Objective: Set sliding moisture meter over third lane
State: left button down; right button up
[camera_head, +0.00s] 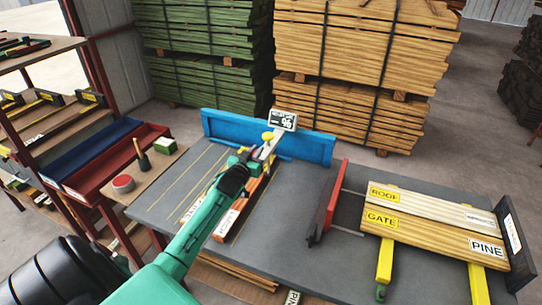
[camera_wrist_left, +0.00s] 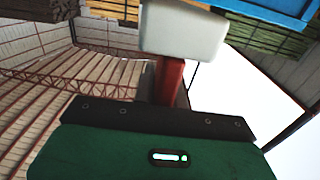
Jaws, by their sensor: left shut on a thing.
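The moisture meter (camera_head: 283,120) has a small dark display with a % sign and stands at the blue back fence (camera_head: 230,127) of the grey table. A yellow knob (camera_head: 267,136) and a pale arm sit just below it. My left gripper (camera_head: 246,157) is shut at the near end of this meter assembly; its fingers partly hide the grip. In the left wrist view a pale block (camera_wrist_left: 183,32) on a red post is in front of the gripper. Yellow lane lines (camera_head: 190,181) run along the table left of my gripper. Which lane is third I cannot tell. My right gripper is out of view.
An orange strip with a white label (camera_head: 228,222) lies beside my left arm. A red upright plate (camera_head: 328,205) stands to the right, then boards labelled ROOF, GATE and PINE (camera_head: 430,242). A red tray (camera_head: 105,165) is at the left. Lumber stacks (camera_head: 360,50) stand behind.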

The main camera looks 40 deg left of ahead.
pick_arm(q)
jog(key=a, duration=0.2)
jog(key=s+a, duration=0.1)
jog(key=a, duration=0.1)
jog(key=c, duration=1.4)
grip_release()
jog(key=shift+c, duration=0.2)
jog(key=shift+s, duration=0.1)
